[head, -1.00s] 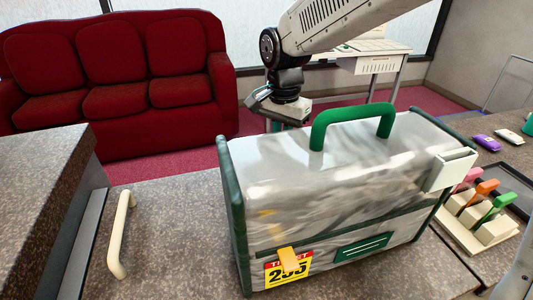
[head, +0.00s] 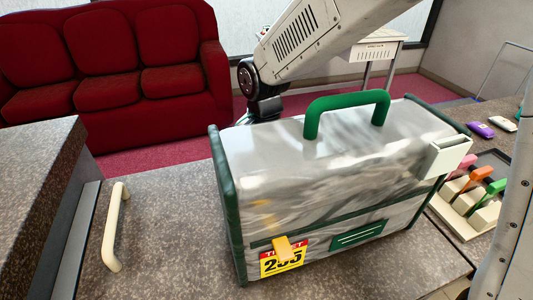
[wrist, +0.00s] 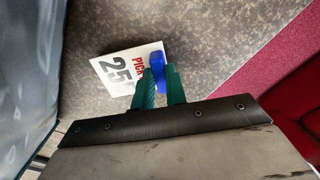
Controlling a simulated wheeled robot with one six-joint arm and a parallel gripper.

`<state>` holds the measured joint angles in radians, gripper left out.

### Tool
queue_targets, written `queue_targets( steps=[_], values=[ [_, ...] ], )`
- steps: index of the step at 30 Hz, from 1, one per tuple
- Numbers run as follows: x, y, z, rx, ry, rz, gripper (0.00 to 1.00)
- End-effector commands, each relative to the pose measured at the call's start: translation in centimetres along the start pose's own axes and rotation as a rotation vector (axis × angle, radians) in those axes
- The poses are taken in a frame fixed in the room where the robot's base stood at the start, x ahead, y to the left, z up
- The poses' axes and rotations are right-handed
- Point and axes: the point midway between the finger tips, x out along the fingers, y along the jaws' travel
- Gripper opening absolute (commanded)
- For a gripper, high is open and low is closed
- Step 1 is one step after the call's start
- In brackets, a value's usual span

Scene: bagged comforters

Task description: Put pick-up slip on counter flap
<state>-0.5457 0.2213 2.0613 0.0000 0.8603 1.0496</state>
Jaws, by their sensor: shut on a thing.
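The pick-up slip (wrist: 112,70) is a white card with red "PICK" lettering and black digits, partly cut off from sight by my gripper. It has a blue tab (wrist: 158,60) at its right edge. My gripper (wrist: 160,76) has green fingers shut on this blue tab. The slip is over the speckled grey counter flap (wrist: 205,45); I cannot tell whether it touches it. In the head view my gripper and the slip are hidden behind the bagged comforter. The counter flap (head: 165,245) there has a cream handle (head: 116,228) at the left.
The clear comforter bag (head: 320,175) with green trim and handle stands on the counter, bearing a yellow ticket (head: 283,260). A higher counter (head: 35,190) is at left. Coloured tags in a holder (head: 470,210) are at right. A red sofa (head: 110,80) stands behind.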

Motion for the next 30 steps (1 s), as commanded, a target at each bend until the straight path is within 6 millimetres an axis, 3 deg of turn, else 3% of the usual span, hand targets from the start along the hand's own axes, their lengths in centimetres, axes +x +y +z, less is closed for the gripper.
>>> queue_targets(
  steps=[30],
  values=[
    [0.94, 0.04, -0.1, 0.002, 0.001, -0.001, 0.0]
  ],
)
